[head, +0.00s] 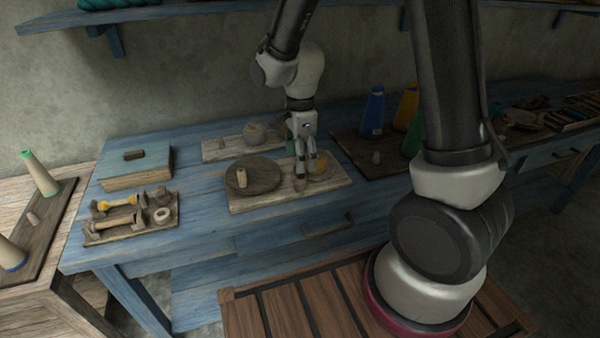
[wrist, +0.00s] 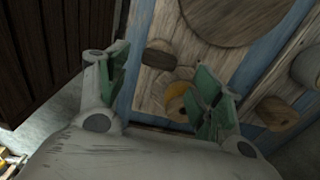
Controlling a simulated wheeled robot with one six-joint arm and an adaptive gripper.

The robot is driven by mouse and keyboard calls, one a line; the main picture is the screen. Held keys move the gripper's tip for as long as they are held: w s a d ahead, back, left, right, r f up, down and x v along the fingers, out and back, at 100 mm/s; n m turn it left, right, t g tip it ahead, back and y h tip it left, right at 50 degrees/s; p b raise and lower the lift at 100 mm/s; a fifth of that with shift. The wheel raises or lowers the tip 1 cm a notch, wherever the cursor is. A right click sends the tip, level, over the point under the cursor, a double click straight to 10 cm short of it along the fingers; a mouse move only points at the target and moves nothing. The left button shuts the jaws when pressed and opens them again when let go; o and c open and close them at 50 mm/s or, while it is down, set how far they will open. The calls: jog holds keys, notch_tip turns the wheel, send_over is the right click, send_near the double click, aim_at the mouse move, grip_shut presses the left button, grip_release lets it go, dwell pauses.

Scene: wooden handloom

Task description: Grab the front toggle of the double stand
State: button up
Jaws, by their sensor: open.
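I cannot tell for sure which part is the double stand. My gripper (head: 307,166) is above the board's right half, pointing down, open and empty. In the wrist view a brown wooden toggle (wrist: 158,54) lies ahead of the gap between the green-padded fingers (wrist: 165,84), apart from both. The yellow piece (wrist: 177,101) shows beside the right finger, which partly hides it. Another wooden toggle (wrist: 276,113) is farther right.
A smaller board with a grey pot (head: 256,132) stands behind. A blue-topped box (head: 135,168) and a tray of wooden pieces (head: 130,233) are left. The table's front strip is bare.

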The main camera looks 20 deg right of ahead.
jog(key=f, duration=0.4)
jog(key=shift+s+a+f, duration=0.1)
jog(key=shift+a+f, duration=0.05)
jog(key=shift+a, duration=0.05)
jog(key=c, duration=0.8)
jog(key=shift+c, duration=0.3)
